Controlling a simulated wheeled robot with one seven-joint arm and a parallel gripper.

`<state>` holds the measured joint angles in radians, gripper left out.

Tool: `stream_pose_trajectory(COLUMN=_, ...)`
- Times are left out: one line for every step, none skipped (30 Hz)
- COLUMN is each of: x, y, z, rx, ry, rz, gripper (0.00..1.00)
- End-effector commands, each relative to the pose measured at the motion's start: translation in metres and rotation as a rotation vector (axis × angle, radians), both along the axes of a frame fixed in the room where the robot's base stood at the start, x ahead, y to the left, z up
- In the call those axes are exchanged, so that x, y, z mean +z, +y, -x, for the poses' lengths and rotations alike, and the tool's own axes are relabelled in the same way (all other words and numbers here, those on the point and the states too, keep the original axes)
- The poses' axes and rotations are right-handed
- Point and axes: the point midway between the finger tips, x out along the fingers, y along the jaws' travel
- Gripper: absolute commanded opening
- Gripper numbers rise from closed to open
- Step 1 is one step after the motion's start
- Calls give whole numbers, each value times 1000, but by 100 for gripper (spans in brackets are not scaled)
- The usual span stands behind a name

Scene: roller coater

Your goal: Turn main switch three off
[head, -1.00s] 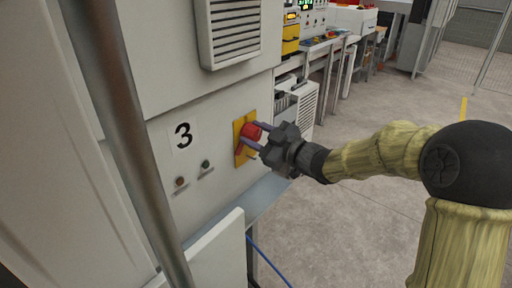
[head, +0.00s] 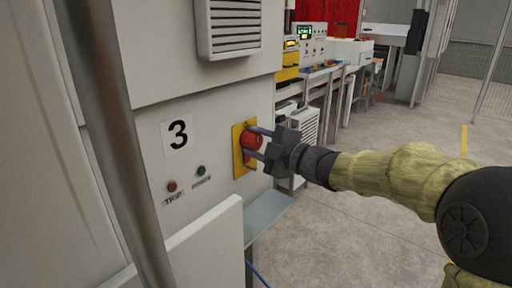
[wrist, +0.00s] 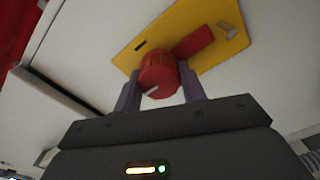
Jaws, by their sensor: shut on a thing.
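Main switch three is a red rotary knob (head: 252,141) on a yellow plate (head: 238,166), on the white cabinet front right of a label "3" (head: 178,134). In the wrist view the knob (wrist: 158,72) has a pale pointer mark, and a red bar (wrist: 194,42) lies behind it across the yellow plate (wrist: 160,27). My gripper (head: 255,143) is shut on the knob, one finger above and one below it in the head view. The wrist view shows the fingers (wrist: 160,92) on either side of the knob. The fingertips partly hide behind it.
Two small indicators, one brown (head: 171,187) and one green (head: 200,171), sit below the label. A vertical metal post (head: 110,130) stands close at left. A vent (head: 234,25) is above. Benches with equipment (head: 325,72) stand behind; the floor at right is clear.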

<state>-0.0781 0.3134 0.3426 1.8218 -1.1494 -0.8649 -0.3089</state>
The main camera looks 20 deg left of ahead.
Motion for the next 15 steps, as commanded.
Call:
stream_pose_trajectory(x=-1, y=0, z=0, rx=-1, ry=-4, rz=4, gripper=18)
stream_pose_trajectory(x=-1, y=0, z=0, rx=-1, ry=-5, rz=5, gripper=18)
stream_pose_trajectory(x=-1, y=0, z=0, rx=-1, ry=-5, rz=5, gripper=18)
stream_pose_trajectory(x=-1, y=0, z=0, rx=-1, ry=-6, rz=6, gripper=18)
stream_pose_trajectory(x=-1, y=0, z=0, rx=-1, ry=-6, rz=6, gripper=18)
stream_pose_trajectory(x=-1, y=0, z=0, rx=-1, ry=-6, rz=6, gripper=18)
stream_pose_trajectory(x=-1, y=0, z=0, rx=-1, ry=-6, rz=6, gripper=18)
stream_pose_trajectory(x=-1, y=0, z=0, rx=-1, ry=-6, rz=6, gripper=18)
stream_pose_trajectory(x=-1, y=0, z=0, rx=-1, ry=-6, rz=6, gripper=18)
stream_pose_trajectory(x=-1, y=0, z=0, rx=-1, ry=-6, rz=6, gripper=18)
stream_pose_trajectory(x=-1, y=0, z=0, rx=-1, ry=-6, rz=6, gripper=18)
stream_pose_trajectory(x=-1, y=0, z=0, rx=-1, ry=-6, rz=6, gripper=47)
stream_pose_trajectory(x=-1, y=0, z=0, rx=0, ry=-7, rz=5, gripper=52)
stream_pose_trajectory(x=-1, y=0, z=0, rx=0, ry=-7, rz=5, gripper=58)
stream_pose_trajectory(x=-1, y=0, z=0, rx=0, ry=-6, rz=5, gripper=63)
